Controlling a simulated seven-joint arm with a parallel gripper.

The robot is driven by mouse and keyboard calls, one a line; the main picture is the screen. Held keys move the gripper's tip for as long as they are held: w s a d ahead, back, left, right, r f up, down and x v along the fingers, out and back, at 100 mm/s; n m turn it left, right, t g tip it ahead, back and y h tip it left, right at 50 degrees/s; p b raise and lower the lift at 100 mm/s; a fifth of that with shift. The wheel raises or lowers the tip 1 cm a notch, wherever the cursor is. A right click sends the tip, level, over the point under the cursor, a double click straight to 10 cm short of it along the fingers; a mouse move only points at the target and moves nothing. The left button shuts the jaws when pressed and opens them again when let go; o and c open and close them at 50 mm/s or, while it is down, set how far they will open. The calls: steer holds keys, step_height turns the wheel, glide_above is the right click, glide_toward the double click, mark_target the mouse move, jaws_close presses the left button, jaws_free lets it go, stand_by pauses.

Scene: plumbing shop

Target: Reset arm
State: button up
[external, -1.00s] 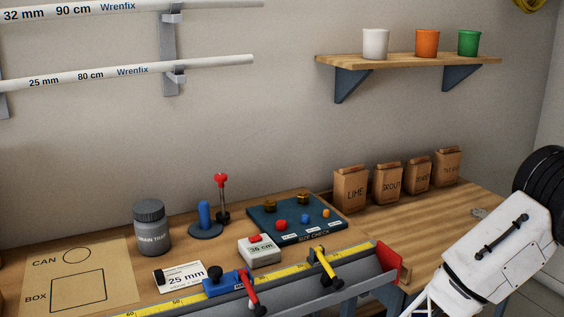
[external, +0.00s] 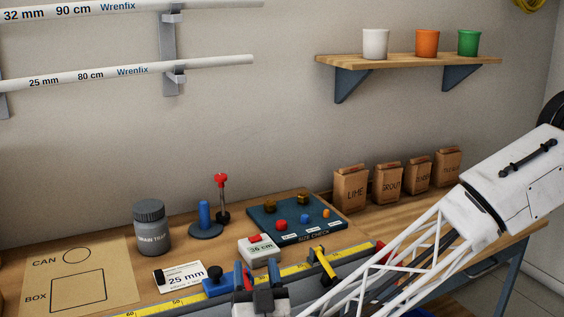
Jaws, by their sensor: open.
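My arm reaches in from the right side of the external view, slanting down to the left across the bench front. My gripper (external: 261,282) is at the bottom middle, in front of the yellow measuring rail (external: 180,300). Its two blue-tipped fingers are apart, and I see nothing held between them. It overlaps the blue clamp (external: 217,286) area of the rail in the picture; I cannot tell whether it touches anything. My arm hides part of the rail's right end.
A shelf (external: 400,60) holds cups. Pipes (external: 110,78) hang on the wall.

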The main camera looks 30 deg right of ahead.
steer(key=w+d+r+g+h, duration=0.3)
steer(key=w+d+r+g, duration=0.15)
steer(key=w+d, duration=0.3)
steer(key=w+d+r+g+h, duration=0.2)
steer(key=w+d+r+g, duration=0.1)
steer(key=w+d+r, duration=0.5)
steer(key=w+d+r+n+g, duration=0.1)
steer(key=d+g, duration=0.3)
steer(key=d, duration=0.9)
steer(key=w+d+r+n+g, duration=0.15)
steer(key=d+g, duration=0.35)
steer(key=d, duration=0.9)
steer(key=s+d+r+g+y, duration=0.1)
steer(key=s+d+g+y, duration=0.15)
steer(key=s+d, duration=0.45)
steer(key=s+d+g+y, duration=0.2)
steer(key=s+d+g, duration=0.1)
steer(key=d, duration=0.8)
steer(key=s+d+f+n+y, duration=0.1)
steer(key=s+d+y, duration=0.2)
steer(key=s, duration=0.6)
steer(key=s+d+f+y, duration=0.1)
steer(key=s+d+y, duration=0.3)
steer(key=s+d, duration=0.3)
steer(key=shift+s+f+n+t, duration=0.25)
steer(key=shift+s+n+t, duration=0.1)
steer(key=shift+s, duration=0.9)
